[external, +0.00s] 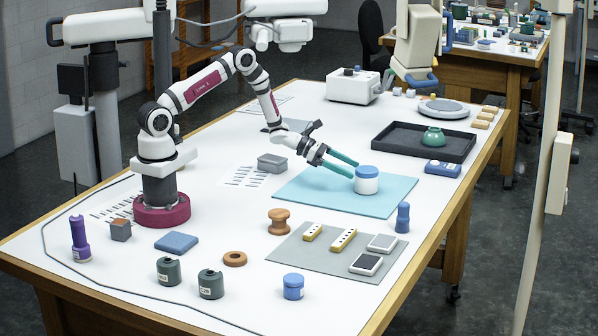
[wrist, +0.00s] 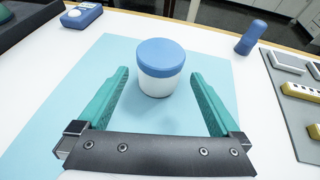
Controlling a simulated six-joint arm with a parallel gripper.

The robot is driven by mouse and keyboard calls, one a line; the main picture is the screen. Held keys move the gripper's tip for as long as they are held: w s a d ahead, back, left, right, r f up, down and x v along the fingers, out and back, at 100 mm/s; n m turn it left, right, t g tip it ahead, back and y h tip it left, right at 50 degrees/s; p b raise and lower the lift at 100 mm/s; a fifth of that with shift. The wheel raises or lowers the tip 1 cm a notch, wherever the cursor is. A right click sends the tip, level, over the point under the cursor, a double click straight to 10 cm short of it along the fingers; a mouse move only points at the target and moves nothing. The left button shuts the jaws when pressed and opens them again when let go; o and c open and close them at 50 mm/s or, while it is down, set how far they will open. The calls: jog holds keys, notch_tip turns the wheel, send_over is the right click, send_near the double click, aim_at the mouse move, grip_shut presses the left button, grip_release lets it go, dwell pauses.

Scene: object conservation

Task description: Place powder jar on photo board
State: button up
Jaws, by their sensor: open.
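A white jar with a blue lid, which looks like the powder jar (external: 367,183), stands upright on a light blue sheet (external: 310,190). It also shows in the wrist view (wrist: 159,85), centred between my fingertips. My gripper (external: 354,169) is open, its teal fingers pointing at the jar from the left, with the tips beside or just short of it. Whether a finger touches the jar cannot be told. No label marks the photo board; the light blue sheet or the grey board (external: 320,268) in front of it may be that.
The grey board carries yellow bars (external: 343,240) and small framed cards (external: 366,264). A blue bottle-shaped piece (external: 403,218) stands right of the sheet. A black tray (external: 400,142) with a green bowl (external: 433,137) lies behind. A brown spool (external: 278,221) stands near the grey board.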

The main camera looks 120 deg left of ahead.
jog(key=v, duration=0.5)
jog(key=shift+s+r, duration=0.15)
jog(key=shift+s, duration=0.15)
jog(key=w+d+r+m+g+h, duration=0.15)
jog(key=d+r+m+h, duration=0.35)
jog(key=d, duration=0.5)
jog(key=d+r+m+g+h, duration=0.2)
jog(key=d+r+m, duration=0.1)
jog(key=d+m, duration=0.5)
jog(key=w+d+r+m+g+h, duration=0.15)
jog(key=d+r+m+h, duration=0.3)
jog(key=d, duration=0.65)
jog(key=s+d+r+m+g+y, duration=0.1)
jog(key=s+d+m+g+y, duration=0.2)
jog(key=s+d+m+g, duration=0.8)
jog(key=s+a+m+t+y, duration=0.1)
jog(key=s+a+m+y, duration=0.1)
jog(key=s+m+y, duration=0.2)
jog(key=s+a+r+m+t+y, duration=0.1)
jog(key=s+a+m+y, duration=0.2)
jog(key=s+m, duration=0.7)
jog(key=shift+s+a+m+y, duration=0.15)
jog(key=shift+a+m+y, duration=0.2)
jog(key=shift+m, duration=0.3)
